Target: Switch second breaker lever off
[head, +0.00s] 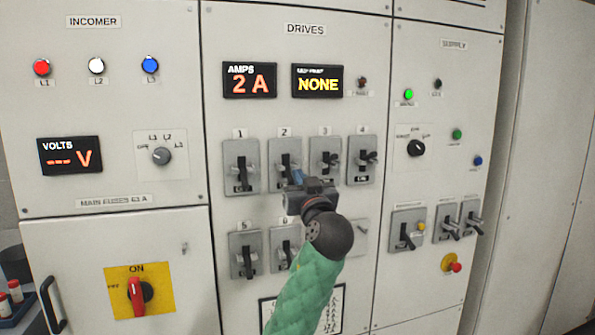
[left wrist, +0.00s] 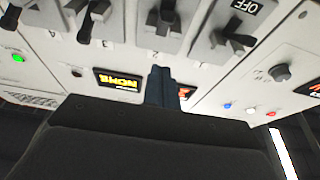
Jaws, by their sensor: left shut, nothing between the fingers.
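The second breaker (head: 284,160) is a grey plate with a dark lever under the label 2, in the upper row of the DRIVES panel. My left gripper (head: 298,177) is shut and empty in front of its lower right part. It hides the lower part of the plate, so I cannot read its state label. In the left wrist view the second breaker's lever (left wrist: 166,18) shows above the shut fingertips (left wrist: 160,75), upside down. A gap seems to lie between them, but touch cannot be told. My right gripper is not in view.
Breaker 1 (head: 241,168) stands close on the left, with an OFF label showing in the left wrist view. Breaker 3 (head: 325,161) and breaker 4 (head: 362,160) stand on the right. A lower row with breaker 5 (head: 245,256) is partly behind my arm. Displays hang above.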

